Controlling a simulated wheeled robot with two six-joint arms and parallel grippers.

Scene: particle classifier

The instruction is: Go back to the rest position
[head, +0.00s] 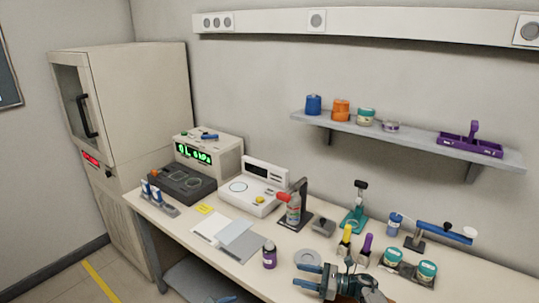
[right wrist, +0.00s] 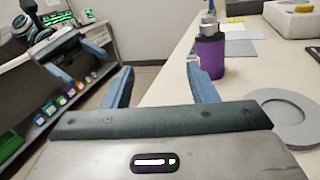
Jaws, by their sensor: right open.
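My right gripper (head: 303,276) is over the front edge of the bench in the head view, with its blue fingers pointing left. In the right wrist view its two fingers (right wrist: 162,85) are wide apart with nothing between them. A purple bottle with a grey cap (head: 269,255) stands upright on the bench just beyond the fingertips, apart from them. It also shows in the right wrist view (right wrist: 210,52). Only a blue tip of my left gripper (head: 225,299) shows at the bottom edge of the head view. Blue parts of my left gripper (right wrist: 70,55) show at upper left in the right wrist view.
A round grey disc (head: 308,257) lies behind my right gripper. Yellow-capped and purple-capped bottles (head: 345,240) and teal-lidded jars (head: 393,257) stand to its right. Flat plates (head: 241,245), a scale (head: 255,190) and a display unit (head: 208,155) are farther left. A shelf (head: 400,137) hangs behind.

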